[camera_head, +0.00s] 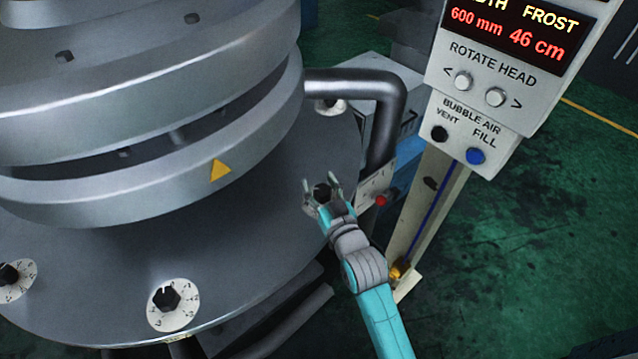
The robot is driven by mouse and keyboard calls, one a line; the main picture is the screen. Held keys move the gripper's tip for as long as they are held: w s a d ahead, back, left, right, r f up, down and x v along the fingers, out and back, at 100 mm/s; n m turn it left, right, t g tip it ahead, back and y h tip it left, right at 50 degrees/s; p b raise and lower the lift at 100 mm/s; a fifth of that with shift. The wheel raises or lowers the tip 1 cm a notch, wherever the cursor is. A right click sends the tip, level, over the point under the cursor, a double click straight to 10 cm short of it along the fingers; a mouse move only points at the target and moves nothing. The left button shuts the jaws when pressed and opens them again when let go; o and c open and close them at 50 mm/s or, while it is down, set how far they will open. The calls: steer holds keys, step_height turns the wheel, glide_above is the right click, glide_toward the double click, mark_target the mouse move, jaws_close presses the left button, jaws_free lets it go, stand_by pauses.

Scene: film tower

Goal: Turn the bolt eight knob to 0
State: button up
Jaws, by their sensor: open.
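My gripper (322,186) is over the right rim of the round grey plate (70,290). Its fingers are spread, one on each side of a dark knob (321,193). A little of the pale dial (309,203) under that knob shows beside the fingers; its marks are hidden. I cannot tell whether the fingers touch the knob. Another black knob (165,297) on a white numbered dial is at the plate's front edge. One more knob (8,274) is at the left. No bolt number is readable, so I cannot tell which knob is bolt eight.
Stacked metal rings (150,180) rise above the plate at the left. A thick bent pipe (385,110) stands behind my gripper. A small panel with a red button (381,200) is close to its right. A control panel (480,90) on a post stands farther right.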

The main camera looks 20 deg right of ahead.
steer(key=s, duration=1.1)
steer(key=shift+s, duration=0.2)
steer(key=shift+a, duration=0.1)
steer(key=shift+o, duration=1.3)
steer(key=w+d+r+n+g+y, duration=0.1)
steer(key=d+r+n+g+y, duration=0.3)
steer(key=d+n+g+y, duration=0.15)
steer(key=shift+y, duration=0.45)
steer(key=x, duration=0.5)
steer(key=a+x, duration=0.1)
steer(key=x, duration=0.5)
steer(key=shift+s, duration=0.15)
steer(key=c, duration=1.2)
